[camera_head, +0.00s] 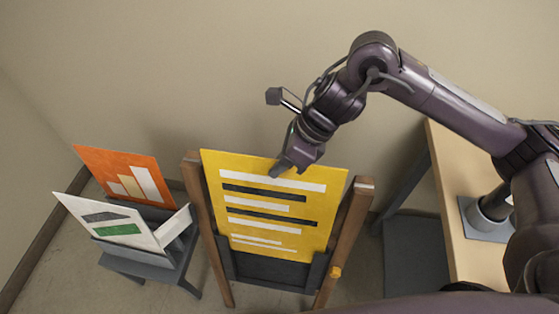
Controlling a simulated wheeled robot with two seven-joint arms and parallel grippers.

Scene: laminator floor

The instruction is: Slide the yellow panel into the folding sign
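The yellow panel (316,211), with white and black bars, stands upright and slightly tilted at the folding sign. The folding sign has two brown wooden posts (354,220) and a dark lower board (270,270). The panel lies between the posts, its upper left corner overlapping the left post; its lower edge is in front of or at the dark board, and I cannot tell if it is in a slot. My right gripper (287,168) is at the panel's top edge, with its fingers closed on it; the far finger is hidden. My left gripper is not in view.
A grey rack (150,268) at left holds an orange panel (122,172) and white panels (105,221). A wooden table (455,185) with a grey-based fixture (490,215) stands at right. The wall is close behind the sign.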

